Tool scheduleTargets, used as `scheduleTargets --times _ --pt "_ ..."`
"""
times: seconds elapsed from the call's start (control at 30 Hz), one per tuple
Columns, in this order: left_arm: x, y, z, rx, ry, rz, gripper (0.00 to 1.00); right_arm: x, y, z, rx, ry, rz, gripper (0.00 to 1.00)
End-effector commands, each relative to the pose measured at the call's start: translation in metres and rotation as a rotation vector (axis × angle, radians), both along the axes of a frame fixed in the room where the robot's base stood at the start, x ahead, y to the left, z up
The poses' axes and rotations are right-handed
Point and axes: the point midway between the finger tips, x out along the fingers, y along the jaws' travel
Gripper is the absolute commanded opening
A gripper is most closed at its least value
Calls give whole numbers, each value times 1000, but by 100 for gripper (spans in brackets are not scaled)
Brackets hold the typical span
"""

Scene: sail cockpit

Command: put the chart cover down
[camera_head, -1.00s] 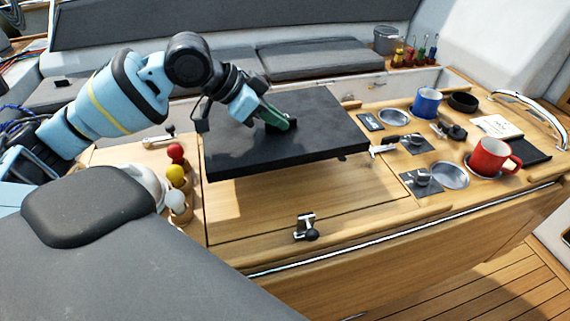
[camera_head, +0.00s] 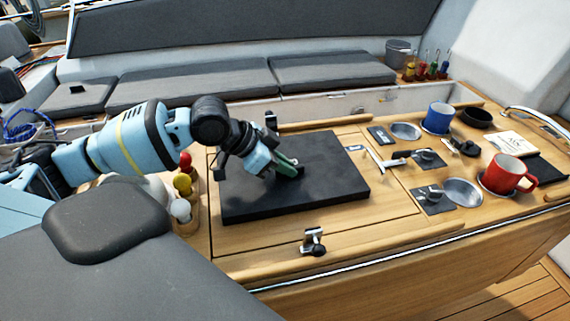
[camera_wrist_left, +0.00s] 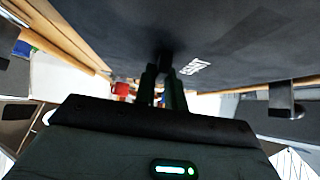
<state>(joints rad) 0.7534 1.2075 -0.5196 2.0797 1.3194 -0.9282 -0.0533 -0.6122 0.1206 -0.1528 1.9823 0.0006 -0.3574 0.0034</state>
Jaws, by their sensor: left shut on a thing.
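The chart cover (camera_head: 325,160) is a flat black rectangular board, low over the wooden table panel at the middle of the head view. It looks level; I cannot tell if its whole underside touches the wood. My left gripper (camera_head: 289,168) is shut on the cover near the middle of its top. In the left wrist view the cover (camera_wrist_left: 240,40) fills the upper part, with white lettering, and the green fingers of the left gripper (camera_wrist_left: 163,75) meet a dark part of it. The right gripper is not in view.
A metal latch (camera_head: 313,241) stands in front of the cover. Red, yellow and white knobs (camera_head: 183,184) are at its left. A blue mug (camera_head: 438,117), a red mug (camera_head: 506,174) and metal fittings (camera_head: 428,158) are at the right. Grey cushions (camera_head: 330,72) lie behind.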

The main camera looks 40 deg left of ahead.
Motion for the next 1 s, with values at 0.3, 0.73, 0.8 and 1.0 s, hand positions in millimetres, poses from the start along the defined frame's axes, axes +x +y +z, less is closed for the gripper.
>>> scheduleTargets --times 0.3,0.73,0.8,1.0 --pt "0 0 -1 0 -1 -1 16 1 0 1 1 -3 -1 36" --pt "0 0 0 0 -2 0 33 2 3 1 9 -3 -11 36" --pt "0 0 3 1 -3 0 33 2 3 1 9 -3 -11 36" --pt "-13 12 19 4 -2 1 33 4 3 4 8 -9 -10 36"
